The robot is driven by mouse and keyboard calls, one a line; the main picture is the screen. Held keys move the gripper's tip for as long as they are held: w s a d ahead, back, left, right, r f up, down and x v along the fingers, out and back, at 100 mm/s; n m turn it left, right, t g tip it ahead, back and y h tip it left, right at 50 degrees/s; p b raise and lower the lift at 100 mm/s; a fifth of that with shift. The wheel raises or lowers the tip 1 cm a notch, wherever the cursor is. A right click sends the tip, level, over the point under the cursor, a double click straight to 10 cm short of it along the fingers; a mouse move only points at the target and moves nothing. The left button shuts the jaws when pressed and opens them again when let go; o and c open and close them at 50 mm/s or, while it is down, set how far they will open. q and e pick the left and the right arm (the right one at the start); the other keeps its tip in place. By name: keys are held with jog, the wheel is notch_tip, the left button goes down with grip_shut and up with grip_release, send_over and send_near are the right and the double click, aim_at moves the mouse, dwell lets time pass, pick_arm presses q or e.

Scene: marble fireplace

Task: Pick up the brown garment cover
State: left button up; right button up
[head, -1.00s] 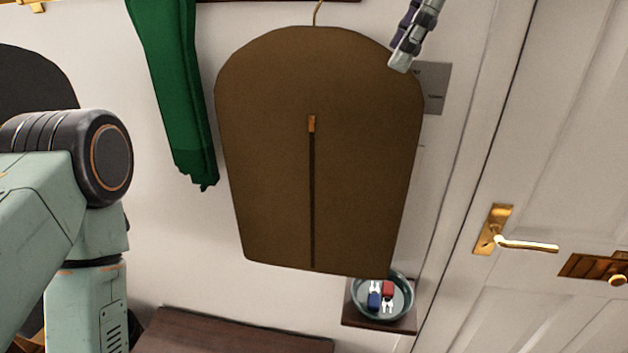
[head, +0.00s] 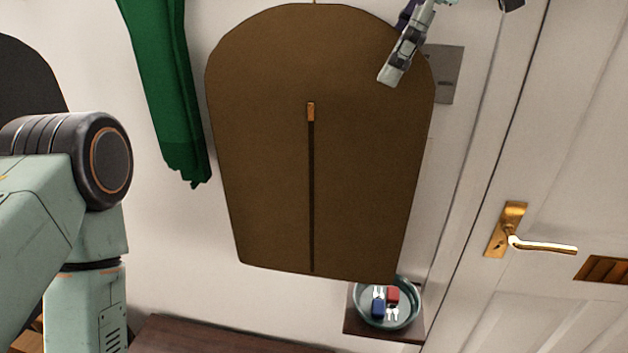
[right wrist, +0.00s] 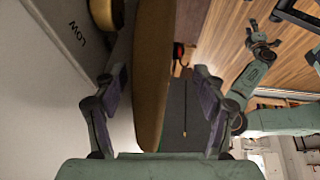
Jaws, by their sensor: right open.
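The brown garment cover (head: 262,130) hangs against the white wall, with a dark zip and an orange pull down its front. My right gripper (head: 388,76) is at its upper right part. In the right wrist view my right gripper (right wrist: 160,92) is open, its two fingers apart. The cover's edge (right wrist: 153,60) runs between them, nearer the left finger. No clear grip on it shows. The cover's hanger top is cut off by the head view's upper edge. My left gripper (right wrist: 263,42) shows small in the right wrist view; its jaws are too small to judge.
A green garment (head: 165,90) hangs left of the cover. A grey plate (head: 444,80) is on the wall behind its right edge. Below are a bowl with keys (head: 413,312) and a dark wooden surface (head: 210,338). A white door with a brass handle (head: 512,232) stands right.

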aim_at(374, 86)
jog(key=x, duration=0.5)
jog(key=shift+w+f, duration=0.15)
jog(key=shift+w, duration=0.3)
jog(key=shift+s+a, duration=0.15)
jog(key=shift+s, duration=0.25)
jog(key=shift+c, duration=1.1)
jog(key=shift+w, duration=0.35)
jog(key=c, duration=0.5)
jog(key=shift+s, duration=0.2)
jog(key=c, duration=0.5)
jog(key=shift+w, duration=0.15)
grip_shut()
